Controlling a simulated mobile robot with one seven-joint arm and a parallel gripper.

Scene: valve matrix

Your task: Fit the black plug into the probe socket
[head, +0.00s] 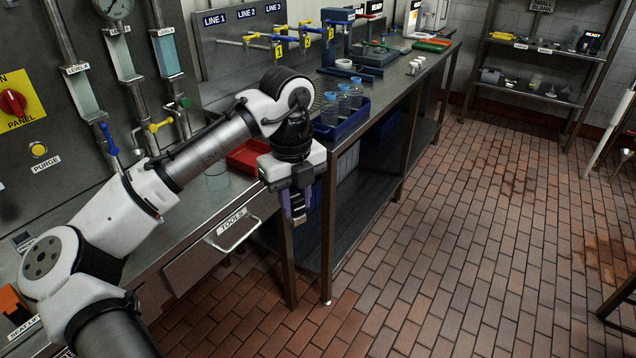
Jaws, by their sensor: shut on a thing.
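My gripper (297,212) hangs at the end of my arm, pointing down, in front of the bench's front edge and above the tiled floor. Its purple-blue fingers are shut on a small dark thing, mostly hidden between them; it is too small here to confirm as the black plug. No other black plug can be told apart.
The steel bench carries a red tray (248,154) and a blue rack (342,122) of bottles close behind my gripper. A drawer marked TOOLS (222,240) is at left. A shelf unit (540,55) stands at back right.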

